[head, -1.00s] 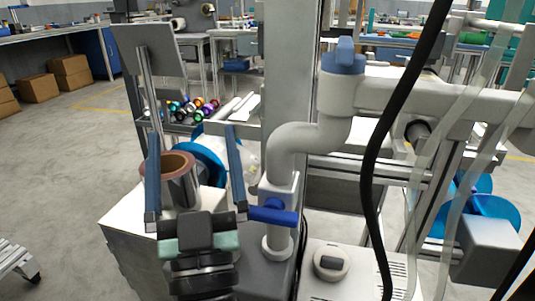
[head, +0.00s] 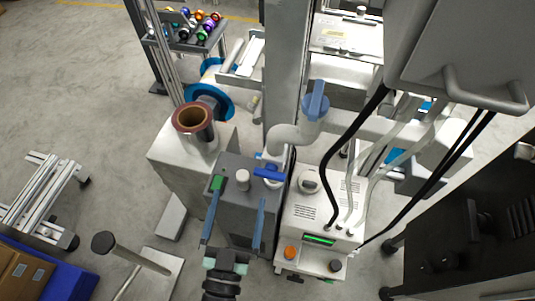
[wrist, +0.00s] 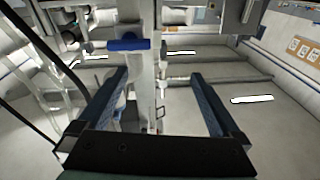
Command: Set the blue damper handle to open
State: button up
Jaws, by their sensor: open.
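A blue bar handle (head: 268,173) sits crosswise on the white vertical pipe (head: 271,155) above a dark grey box. The wrist view shows this handle (wrist: 128,44) lying level across the pipe, beyond my fingers and left of centre. A second blue handle (head: 317,100) stands on a round blue cap at the pipe's upper bend. My gripper (head: 240,194) is open and empty, its two long blue fingers apart, in front of the grey box and left of the lower handle. Its fingers also show in the wrist view (wrist: 160,73), clear of the handle.
A brown-rimmed roll (head: 193,118) stands on the white cabinet at left. A white device with a green display (head: 320,240) is right of the grey box. Black and clear hoses hang at right, under a grey panel (head: 460,55).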

jog(key=g+h+p, duration=0.1)
jog(key=g+p, duration=0.1)
jog(key=p, duration=0.2)
send_near(268, 177)
jog(key=s+a, duration=0.2)
jog(key=s, duration=0.1)
jog(key=shift+h, duration=0.3)
jog(key=x, duration=0.8)
jog(key=d+b+x, duration=0.1)
jog(key=x, duration=0.3)
jog(key=shift+w+f, duration=0.1)
jog(key=shift+w, duration=0.1)
jog(key=c, duration=1.1)
